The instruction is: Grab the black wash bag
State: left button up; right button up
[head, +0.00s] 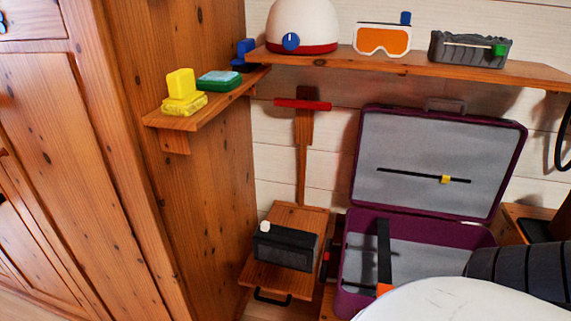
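The black wash bag (285,248) is a dark, boxy bag with a small white round piece at its upper left corner. It rests on the top of a small wooden cabinet (300,217) in the lower middle of the head view. Nothing is touching it from above. Neither of my grippers can be made out in this view.
An open purple suitcase (508,172) with a grey lining stands close to the right of the cabinet. A tall wooden wardrobe (200,210) is at the left. Shelves above hold a white helmet (303,22), orange goggles (382,40) and a yellow block (181,84).

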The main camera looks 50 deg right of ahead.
aim_at(291, 249)
jog(key=k, duration=0.85)
jog(key=z, duration=1.05)
jog(key=i, duration=0.85)
jog(key=u, duration=0.05)
